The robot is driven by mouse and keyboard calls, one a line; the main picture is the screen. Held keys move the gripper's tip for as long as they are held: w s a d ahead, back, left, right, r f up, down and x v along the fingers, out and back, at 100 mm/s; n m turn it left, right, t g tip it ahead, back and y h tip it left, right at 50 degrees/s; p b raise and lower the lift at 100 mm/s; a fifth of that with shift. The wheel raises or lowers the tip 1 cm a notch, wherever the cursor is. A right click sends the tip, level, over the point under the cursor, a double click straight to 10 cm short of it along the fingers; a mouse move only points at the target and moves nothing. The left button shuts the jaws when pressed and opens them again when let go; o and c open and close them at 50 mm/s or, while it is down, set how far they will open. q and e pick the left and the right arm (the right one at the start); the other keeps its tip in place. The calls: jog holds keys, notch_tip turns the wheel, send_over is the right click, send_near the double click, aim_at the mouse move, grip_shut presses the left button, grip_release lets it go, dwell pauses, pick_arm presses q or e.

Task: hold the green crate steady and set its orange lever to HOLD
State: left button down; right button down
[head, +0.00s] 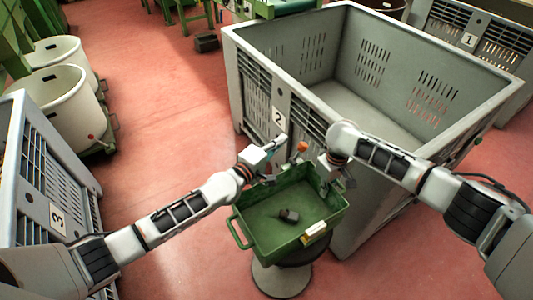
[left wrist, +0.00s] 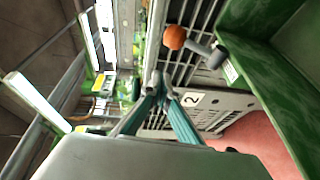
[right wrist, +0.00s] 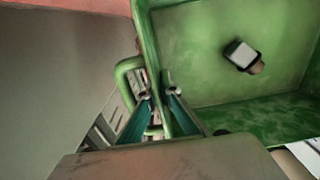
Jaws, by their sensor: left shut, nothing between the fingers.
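The green crate (head: 270,243) stands on a round stool, open at the top. Its lever has an orange knob (head: 302,147) at the crate's far side; in the left wrist view the knob (left wrist: 174,37) sits on a grey stem beside a small label too small to read. My left gripper (head: 277,145) is shut and empty, just left of the knob; in the left wrist view its fingertips (left wrist: 160,84) are apart from the lever. My right gripper (right wrist: 159,94) is at the crate's side wall, with one finger on each side, and appears shut on it.
Bin 3 (head: 45,170) is at the left, and white tubs (head: 58,95) stand further back. Open red floor (head: 160,110) lies between.

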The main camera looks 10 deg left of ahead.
jog(key=shift+d, duration=0.15)
pick_arm(q)
jog(key=r+v, duration=0.1)
jog(key=v, duration=0.8)
jog(key=shift+s, duration=0.35)
jog(key=shift+r, duration=0.1)
pick_arm(e)
jog(key=c, duration=2.2)
grip_release()
